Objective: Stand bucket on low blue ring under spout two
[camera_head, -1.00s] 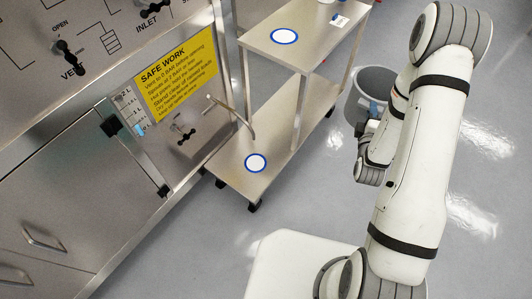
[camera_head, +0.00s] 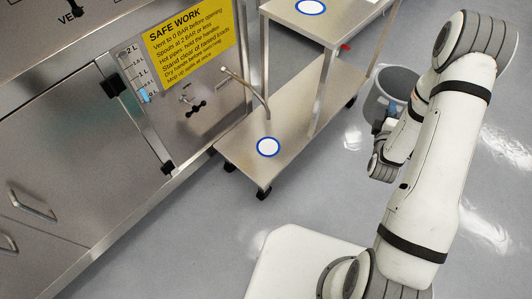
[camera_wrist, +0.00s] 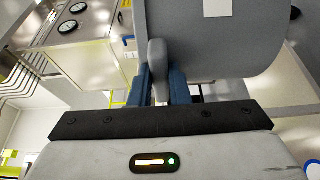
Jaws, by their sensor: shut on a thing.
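The grey bucket (camera_head: 374,104) is held off to the right of the trolley, beside my arm, with its open top showing. My gripper (camera_wrist: 160,84) has its blue fingers shut on a grey grip part of the bucket (camera_wrist: 215,50), which fills the upper middle of the wrist view. The low blue ring (camera_head: 268,147), with a white centre, lies bare on the trolley's lower shelf. A thin bent spout (camera_head: 247,87) reaches from the steel panel and ends above that shelf, near the ring. Its number is not readable.
The steel trolley (camera_head: 232,138) has an upper shelf with another blue ring (camera_head: 311,7). Its posts and upper shelf stand between the bucket and the low ring. A yellow sign (camera_head: 188,40) and black valve handle (camera_head: 196,107) are on the panel. Floor in front is clear.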

